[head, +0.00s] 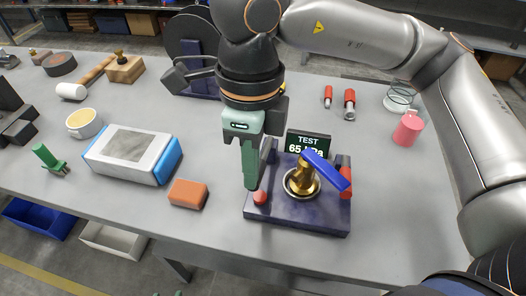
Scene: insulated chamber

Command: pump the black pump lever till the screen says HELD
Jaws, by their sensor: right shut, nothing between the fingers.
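The test rig's dark base (297,217) sits near the table's front edge. Its screen (307,144) reads "TEST" and "65 kPa". A brass valve (299,182) with a blue handle (328,170) stands on the base, with a red cylinder (346,178) to its right and a red knob (260,197) at front left. My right gripper (250,184) points down, shut and empty, over the rig's left side close to the red knob; contact is unclear. I cannot make out the black pump lever; the gripper may hide it. Small green tips, likely my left gripper (166,293), just show at the bottom edge.
An orange block (188,193) and a white-and-blue box (133,154) lie left of the rig. The table right of the rig is clear.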

